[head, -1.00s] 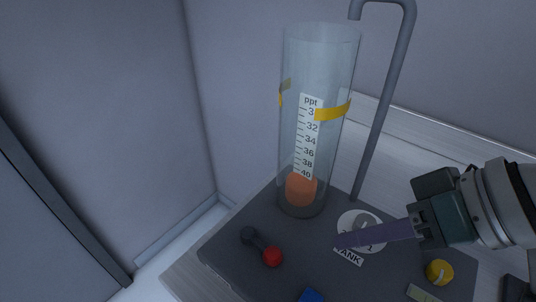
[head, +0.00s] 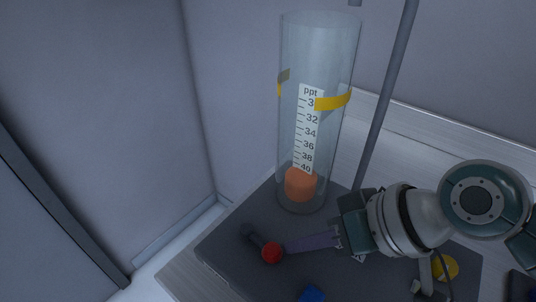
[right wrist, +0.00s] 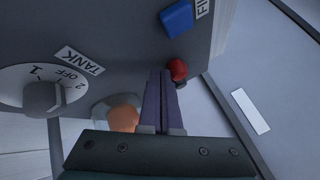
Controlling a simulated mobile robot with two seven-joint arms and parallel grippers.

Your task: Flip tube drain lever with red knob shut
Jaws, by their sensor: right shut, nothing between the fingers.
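The drain lever is a dark arm (head: 254,237) with a red knob (head: 271,253), on the dark panel in front of the clear tube (head: 318,130). My right gripper (head: 288,246) comes in from the right with its purple fingers shut and empty. Its fingertips are right beside the red knob, and I cannot tell if they touch. In the right wrist view the red knob (right wrist: 177,70) shows just past the fingertips (right wrist: 160,78); the lever's arm is hidden there. My left gripper is not in view.
The tube holds an orange float (head: 300,184) near its base. A blue block (head: 312,294) and a yellow knob (head: 445,268) are on the panel (head: 225,250). A grey pipe (head: 385,100) rises behind. The TANK dial (right wrist: 42,92) shows in the right wrist view.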

